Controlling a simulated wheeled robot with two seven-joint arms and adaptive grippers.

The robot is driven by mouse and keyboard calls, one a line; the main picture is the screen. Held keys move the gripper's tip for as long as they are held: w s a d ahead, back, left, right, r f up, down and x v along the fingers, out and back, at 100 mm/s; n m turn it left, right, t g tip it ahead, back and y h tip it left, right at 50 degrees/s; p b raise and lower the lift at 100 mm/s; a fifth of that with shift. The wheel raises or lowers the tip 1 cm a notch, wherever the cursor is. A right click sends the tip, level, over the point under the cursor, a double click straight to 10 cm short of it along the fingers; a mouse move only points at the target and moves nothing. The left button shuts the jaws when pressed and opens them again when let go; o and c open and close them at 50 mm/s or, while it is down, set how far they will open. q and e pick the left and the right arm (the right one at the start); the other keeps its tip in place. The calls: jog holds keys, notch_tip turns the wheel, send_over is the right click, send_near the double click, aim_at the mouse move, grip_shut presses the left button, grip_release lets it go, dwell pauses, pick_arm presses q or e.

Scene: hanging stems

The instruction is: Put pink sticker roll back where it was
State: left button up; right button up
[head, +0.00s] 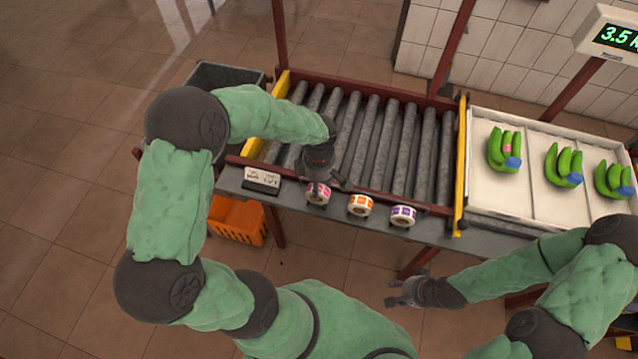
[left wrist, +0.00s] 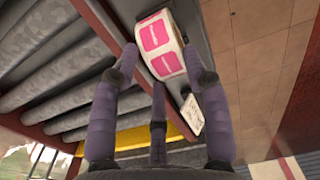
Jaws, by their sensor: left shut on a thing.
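The pink sticker roll (head: 318,194) is at the left end of a row of rolls on the grey ledge in front of the roller conveyor. My left gripper (head: 325,182) is over it from behind, shut on it. In the left wrist view the pink roll (left wrist: 160,42) sits between the fingertips of my left gripper (left wrist: 163,60). It is at or just above the ledge; I cannot tell whether it touches. My right gripper (head: 405,292) is empty, low in front of the ledge; its finger opening is too small to judge.
An orange roll (head: 360,205) and a purple roll (head: 403,216) stand to the right on the ledge. A small white sign (head: 262,179) is to the left. The roller conveyor (head: 375,135) is empty. Green banana bunches lie in the white tray (head: 484,190). An orange crate (head: 237,222) is below.

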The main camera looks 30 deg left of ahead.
pick_arm(q)
jog(key=shift+w+f, duration=0.1)
jog(key=shift+f, duration=0.3)
jog(key=shift+f, duration=0.1)
jog(key=o, duration=1.4)
jog(key=shift+r, duration=0.5)
notch_tip(320, 180, up, 11)
jog(key=p, duration=0.1)
jog(key=shift+r+p, duration=0.15)
jog(key=shift+p, duration=0.15)
